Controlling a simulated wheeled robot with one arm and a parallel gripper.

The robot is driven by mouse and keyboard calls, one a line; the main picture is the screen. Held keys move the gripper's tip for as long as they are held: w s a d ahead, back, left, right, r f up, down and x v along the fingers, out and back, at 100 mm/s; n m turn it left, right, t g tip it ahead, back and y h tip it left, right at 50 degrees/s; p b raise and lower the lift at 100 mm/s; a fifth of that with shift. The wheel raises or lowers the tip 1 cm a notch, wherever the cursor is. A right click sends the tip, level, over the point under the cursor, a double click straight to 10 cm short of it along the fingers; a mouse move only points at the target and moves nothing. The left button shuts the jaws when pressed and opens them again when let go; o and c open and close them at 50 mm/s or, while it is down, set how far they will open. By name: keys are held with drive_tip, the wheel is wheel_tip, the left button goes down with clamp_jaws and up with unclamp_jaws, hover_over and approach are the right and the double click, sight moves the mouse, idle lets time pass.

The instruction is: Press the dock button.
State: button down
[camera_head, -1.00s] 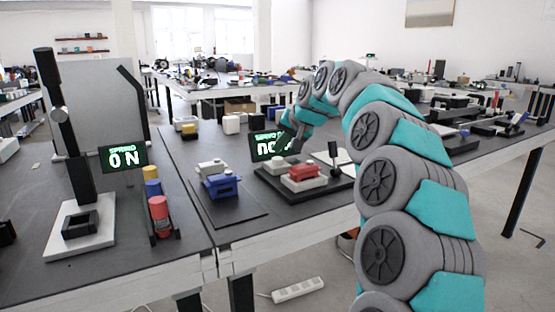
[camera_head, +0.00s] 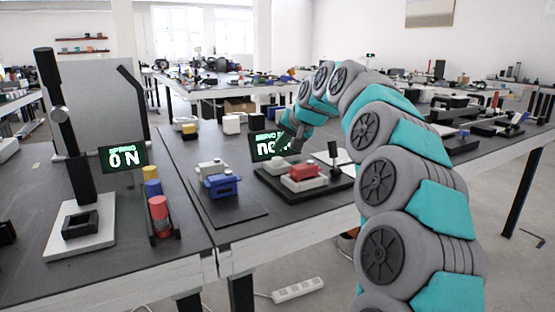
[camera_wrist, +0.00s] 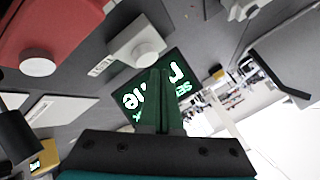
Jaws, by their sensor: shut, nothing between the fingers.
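A dark dock tray (camera_head: 268,187) holds a red block on a pale base (camera_head: 303,172), with a lit display (camera_head: 265,146) behind it, partly hidden by my gripper. In the wrist view, a white box with a round white button (camera_wrist: 147,46) sits beside the display (camera_wrist: 178,78). The red block (camera_wrist: 60,25) there also has a round white knob (camera_wrist: 38,62). I cannot tell for sure which one is the dock button. My gripper (camera_wrist: 160,76) is shut and empty, its tips over the display in the picture, apart from the white button. It also shows in the head view (camera_head: 293,145).
A blue block with a white top (camera_head: 221,182) stands left of the tray. A dark post (camera_head: 333,155) rises at the tray's right. A second display (camera_head: 123,158) and a rack of coloured cylinders (camera_head: 158,213) stand further left. Bare mat lies in front of the blue block.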

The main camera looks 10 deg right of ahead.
sight(279, 160)
drive_tip(key=shift+f, duration=0.4)
drive_tip(key=shift+f+b, duration=0.4)
drive_tip(key=shift+f, duration=0.15)
idle(0.8)
drive_tip(key=shift+r, duration=0.15)
drive_tip(key=shift+r+p, duration=0.6)
drive_tip(key=shift+r, duration=0.25)
drive_tip(key=shift+r, duration=0.1)
drive_tip(key=shift+r+p, duration=1.6)
drive_tip(key=shift+r, duration=0.85)
